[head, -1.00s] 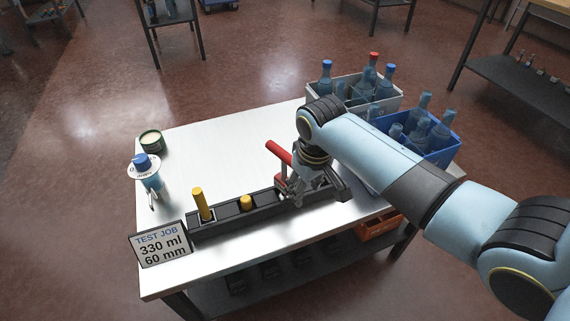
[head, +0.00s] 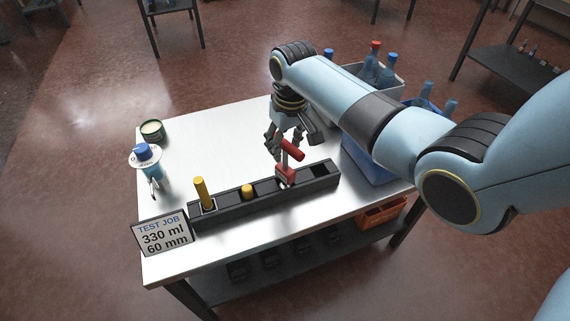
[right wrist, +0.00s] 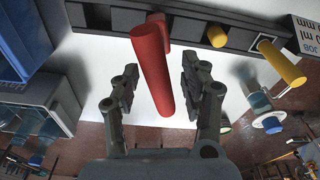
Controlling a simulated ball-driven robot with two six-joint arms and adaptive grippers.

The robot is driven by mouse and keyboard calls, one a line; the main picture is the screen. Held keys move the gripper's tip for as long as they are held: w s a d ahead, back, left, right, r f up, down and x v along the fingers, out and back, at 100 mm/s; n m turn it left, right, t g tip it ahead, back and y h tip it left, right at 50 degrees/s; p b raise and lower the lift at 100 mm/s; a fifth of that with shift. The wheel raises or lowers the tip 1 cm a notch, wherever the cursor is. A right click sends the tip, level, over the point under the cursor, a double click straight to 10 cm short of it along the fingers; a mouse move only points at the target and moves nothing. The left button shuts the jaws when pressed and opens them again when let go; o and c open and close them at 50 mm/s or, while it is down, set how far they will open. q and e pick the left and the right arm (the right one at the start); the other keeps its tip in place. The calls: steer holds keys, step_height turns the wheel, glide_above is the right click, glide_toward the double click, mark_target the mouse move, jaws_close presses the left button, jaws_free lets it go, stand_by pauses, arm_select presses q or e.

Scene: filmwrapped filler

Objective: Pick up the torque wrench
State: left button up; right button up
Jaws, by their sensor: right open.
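The torque wrench, as far as I can tell, is the red tool (head: 292,150) with a thick cylindrical handle, standing tilted in the black slotted rack (head: 225,207) in the head view. Its lower part is hidden in the rack. In the right wrist view the red handle (right wrist: 152,68) runs between my two fingers, with a visible gap on either side. My right gripper (head: 281,142) is open and empty, just above and behind the handle; it also shows in the right wrist view (right wrist: 160,75). My left gripper is not in view.
Yellow pegs (head: 202,192) stand in the rack's left half. A sign (head: 163,235), a blue-capped bottle (head: 148,165) and a green tin (head: 153,131) are at the left. A blue crate (head: 368,164) and a grey bottle crate (head: 398,88) stand right. The table's middle is bare.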

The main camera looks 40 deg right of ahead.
mark_target(284, 168)
steer(key=f, duration=0.4)
steer(key=shift+w+f+b, duration=0.15)
steer(key=shift+w+b, duration=0.1)
steer(key=shift+b, duration=0.15)
jaws_close()
